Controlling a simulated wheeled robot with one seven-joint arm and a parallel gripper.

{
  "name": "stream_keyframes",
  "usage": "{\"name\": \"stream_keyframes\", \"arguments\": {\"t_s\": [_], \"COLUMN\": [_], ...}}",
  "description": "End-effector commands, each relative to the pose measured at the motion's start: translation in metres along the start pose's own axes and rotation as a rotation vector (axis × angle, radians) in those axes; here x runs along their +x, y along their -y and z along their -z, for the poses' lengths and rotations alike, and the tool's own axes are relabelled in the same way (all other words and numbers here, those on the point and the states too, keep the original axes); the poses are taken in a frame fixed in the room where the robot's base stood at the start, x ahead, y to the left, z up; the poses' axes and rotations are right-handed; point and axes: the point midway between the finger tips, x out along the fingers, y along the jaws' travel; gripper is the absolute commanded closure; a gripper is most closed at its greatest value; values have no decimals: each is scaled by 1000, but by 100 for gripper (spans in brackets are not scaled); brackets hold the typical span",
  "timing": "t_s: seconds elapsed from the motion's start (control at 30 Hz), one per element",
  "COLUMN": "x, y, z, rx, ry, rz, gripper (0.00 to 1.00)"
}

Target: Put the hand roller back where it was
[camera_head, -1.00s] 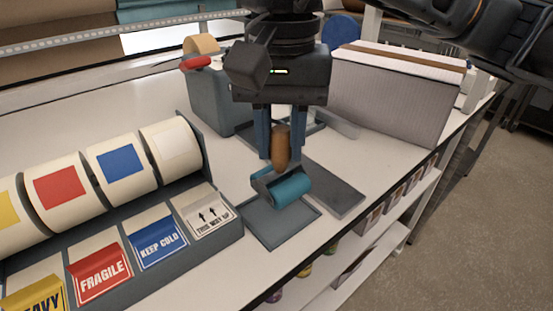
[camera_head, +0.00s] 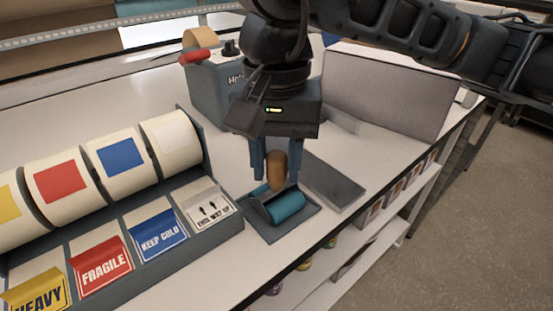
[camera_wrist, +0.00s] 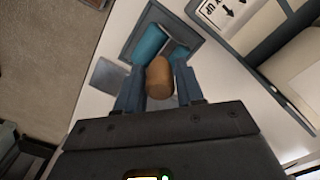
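The hand roller has a brown handle (camera_head: 277,168) and a teal cylinder (camera_head: 287,206) in a dark frame. It is upright, handle up, with its cylinder end within the shallow grey tray (camera_head: 262,229). Whether it rests fully on the tray floor is hard to tell. My gripper (camera_head: 277,176) points down over the tray, one finger on each side of the handle, and looks shut on it. The wrist view shows the handle (camera_wrist: 160,78) between the fingers (camera_wrist: 160,92), with the teal cylinder (camera_wrist: 150,44) beyond, inside the tray walls (camera_wrist: 134,30).
A label dispenser (camera_head: 125,248) with several rolls stands close on the left. A flat grey plate (camera_head: 333,182) lies right of the tray. A grey tape machine (camera_head: 207,95) and a large ribbed box (camera_head: 385,100) stand behind. The table's front edge (camera_head: 300,268) is near.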

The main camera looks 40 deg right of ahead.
Motion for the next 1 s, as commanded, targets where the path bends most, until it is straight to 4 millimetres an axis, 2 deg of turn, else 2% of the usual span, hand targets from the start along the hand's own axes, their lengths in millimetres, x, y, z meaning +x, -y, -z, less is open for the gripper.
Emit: {"name": "stream_keyframes", "arguments": {"t_s": [0.03, 0.17, 0.57, 0.67, 1.0], "x": [0, 0, -7, -22, -92], "y": [0, 0, 0, 0, 0], "z": [0, 0, 0, 1, 1], "rx": [0, 0, 0, 0, 0], "ry": [0, 0, -2, -6, -4], "rz": [0, 0, 0, 1, 0], "gripper": [58, 45, 44, 44, 44]}}
